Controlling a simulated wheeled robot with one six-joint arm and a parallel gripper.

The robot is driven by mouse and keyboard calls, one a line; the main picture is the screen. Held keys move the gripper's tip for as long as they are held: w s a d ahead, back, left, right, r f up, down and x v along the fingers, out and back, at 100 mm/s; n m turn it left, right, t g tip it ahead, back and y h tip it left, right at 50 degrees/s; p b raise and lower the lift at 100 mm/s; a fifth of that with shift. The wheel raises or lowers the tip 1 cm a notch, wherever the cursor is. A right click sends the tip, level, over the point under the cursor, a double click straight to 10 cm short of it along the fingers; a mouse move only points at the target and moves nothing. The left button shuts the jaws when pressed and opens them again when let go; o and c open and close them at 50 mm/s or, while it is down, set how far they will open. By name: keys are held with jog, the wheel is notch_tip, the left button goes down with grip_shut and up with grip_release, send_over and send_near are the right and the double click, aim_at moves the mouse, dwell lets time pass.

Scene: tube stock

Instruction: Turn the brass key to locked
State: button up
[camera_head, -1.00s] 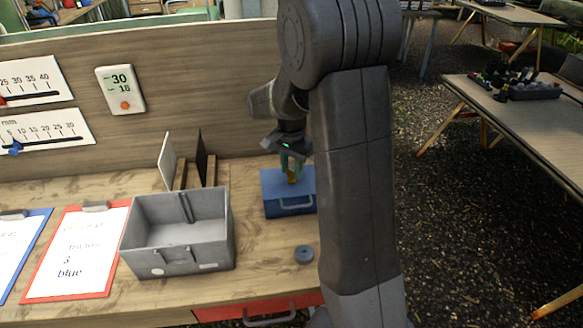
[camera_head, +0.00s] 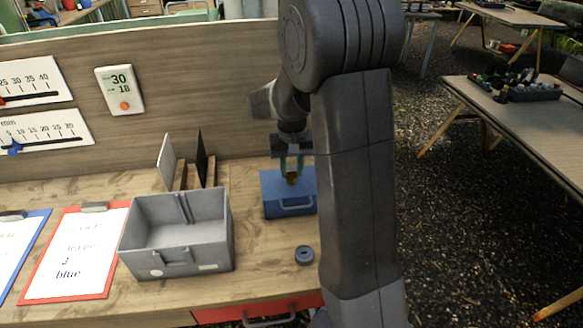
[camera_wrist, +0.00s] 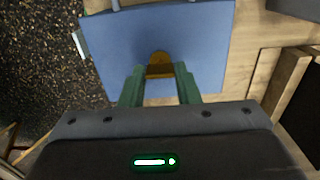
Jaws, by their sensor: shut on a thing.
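The blue box (camera_head: 276,197) with a handle on its front stands on the workbench, partly hidden by my arm. The brass key (camera_head: 291,179) stands up from the box's top. My gripper (camera_head: 291,168) points down with its green fingers on either side of the key. In the wrist view the brass key (camera_wrist: 159,68) shows between the fingertips of my gripper (camera_wrist: 160,84), over the blue box (camera_wrist: 205,45). The gripper is shut on the key. I cannot read any locked or unlocked mark.
A grey open bin (camera_head: 222,240) stands left of the box. A dark blue ring (camera_head: 304,255) lies in front of the box. Black and white upright panels (camera_head: 201,158) stand behind the bin. Clipboards (camera_head: 104,290) lie at the left.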

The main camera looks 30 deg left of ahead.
aim_at(291, 171)
dwell(0.3)
jog(key=o, duration=1)
jog(key=shift+r, duration=0.1)
notch_tip(291, 171, up, 14)
jog(key=shift+f+b, duration=0.15)
jog(key=shift+b, duration=0.25)
jog(key=shift+f, duration=0.15)
notch_tip(291, 171, down, 14)
jog(key=shift+r+p, duration=0.2)
jog(key=shift+p, duration=0.2)
jog(key=shift+r, duration=0.1)
